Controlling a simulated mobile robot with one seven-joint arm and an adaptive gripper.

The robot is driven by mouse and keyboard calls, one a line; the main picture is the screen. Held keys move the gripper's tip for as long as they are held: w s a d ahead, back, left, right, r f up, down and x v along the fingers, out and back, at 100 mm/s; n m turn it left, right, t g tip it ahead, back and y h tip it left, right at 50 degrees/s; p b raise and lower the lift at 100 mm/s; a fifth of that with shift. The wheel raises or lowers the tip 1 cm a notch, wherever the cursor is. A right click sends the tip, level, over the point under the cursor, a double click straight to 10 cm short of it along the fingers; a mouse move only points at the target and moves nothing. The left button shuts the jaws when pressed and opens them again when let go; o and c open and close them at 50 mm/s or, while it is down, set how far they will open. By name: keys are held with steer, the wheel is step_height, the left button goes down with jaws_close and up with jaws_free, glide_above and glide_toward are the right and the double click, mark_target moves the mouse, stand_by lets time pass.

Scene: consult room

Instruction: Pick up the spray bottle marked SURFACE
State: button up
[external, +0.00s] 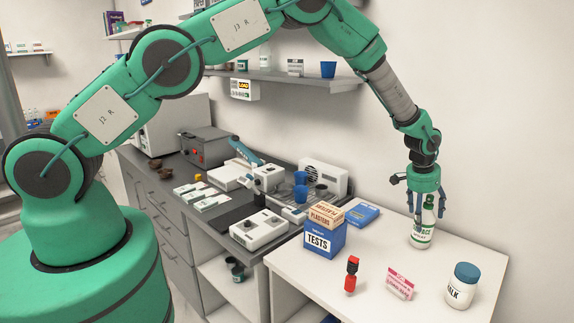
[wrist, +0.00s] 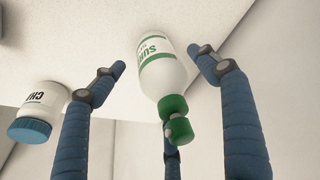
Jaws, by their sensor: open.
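The spray bottle marked SURFACE (external: 423,234) is white with green lettering and a green top. It stands upright on the white table at the right in the external view. In the wrist view the bottle (wrist: 160,72) lies between my fingers, with part of its label, "SU", readable. My gripper (external: 427,207) points down over the bottle, its fingers around the upper part. In the wrist view my gripper (wrist: 160,68) is open, with a gap between the bottle and the fingers at either side. A third finger shows behind the green top; whether it touches is unclear.
On the white table (external: 375,255) stand a blue-lidded jar (external: 461,290), a pink and white card (external: 400,284), a red-topped item (external: 351,275) and a blue TESTS box (external: 324,240) with a PLASTERS box (external: 326,214) on top. A blue flat device (external: 362,214) lies near the wall.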

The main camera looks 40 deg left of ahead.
mark_target(424, 224)
steer(key=shift+f, duration=0.1)
stand_by(0.3)
steer(key=shift+p+x, duration=0.7)
steer(key=shift+x, duration=1.8)
steer(key=shift+c, duration=0.3)
steer(key=shift+w, duration=0.1)
steer(key=c, duration=1.6)
steer(key=shift+r, duration=0.2)
steer(key=shift+r+b, duration=0.3)
steer(key=shift+r, duration=0.45)
steer(key=shift+r+b, duration=0.3)
steer(key=shift+r, duration=0.6)
steer(key=s+a, duration=0.2)
steer(key=s, duration=0.3)
steer(key=s+a+r+b, duration=0.1)
steer(key=s+a, duration=0.1)
steer(key=s, duration=0.2)
steer(key=s+a+b, duration=0.1)
steer(key=s+a, duration=0.1)
steer(key=s, duration=0.3)
steer(key=shift+s+a+r, duration=0.2)
steer(key=shift+s+a, duration=0.05)
steer(key=shift+s, duration=0.05)
